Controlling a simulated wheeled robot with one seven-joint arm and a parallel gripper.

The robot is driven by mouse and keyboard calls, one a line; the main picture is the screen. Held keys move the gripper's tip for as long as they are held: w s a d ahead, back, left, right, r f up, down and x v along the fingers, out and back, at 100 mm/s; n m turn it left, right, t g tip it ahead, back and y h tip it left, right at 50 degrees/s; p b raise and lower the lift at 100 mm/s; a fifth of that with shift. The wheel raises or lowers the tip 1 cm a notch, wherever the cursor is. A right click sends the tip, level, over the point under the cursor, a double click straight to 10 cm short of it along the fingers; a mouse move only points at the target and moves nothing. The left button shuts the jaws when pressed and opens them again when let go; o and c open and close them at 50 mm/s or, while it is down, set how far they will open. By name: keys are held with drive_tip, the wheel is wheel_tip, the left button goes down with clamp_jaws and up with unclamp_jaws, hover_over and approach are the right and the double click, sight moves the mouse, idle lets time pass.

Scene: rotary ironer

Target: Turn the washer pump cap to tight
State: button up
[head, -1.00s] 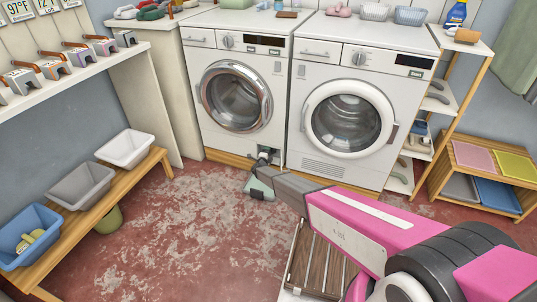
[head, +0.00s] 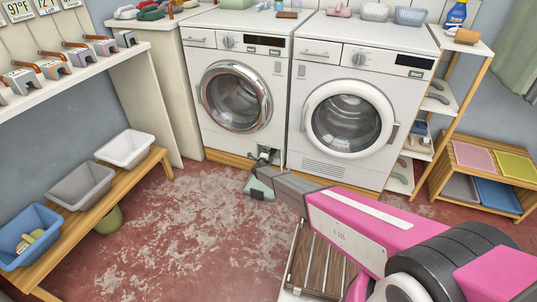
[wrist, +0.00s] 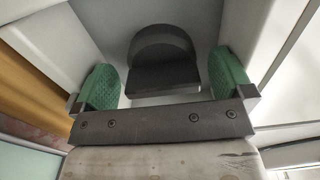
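The washer is the left machine (head: 237,100), with a chrome-ringed door. A small recess is open at its lower right corner, and my gripper (head: 265,158) reaches into it. In the wrist view the pump cap (wrist: 162,55) is a dark grey round piece with a flat-faced block across its lower half. My gripper's two green finger pads (wrist: 165,80) stand to the left and right of the cap, open, with a narrow gap showing on each side. The cap is hidden in the head view, and no tight marking can be read.
A dryer (head: 345,118) with a white-ringed door stands right of the washer. Pale recess walls close in around my gripper in the wrist view. A bench with tubs (head: 85,190) is at left; the worn red floor (head: 190,230) between is clear.

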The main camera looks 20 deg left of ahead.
drive_tip(key=shift+n, duration=0.4)
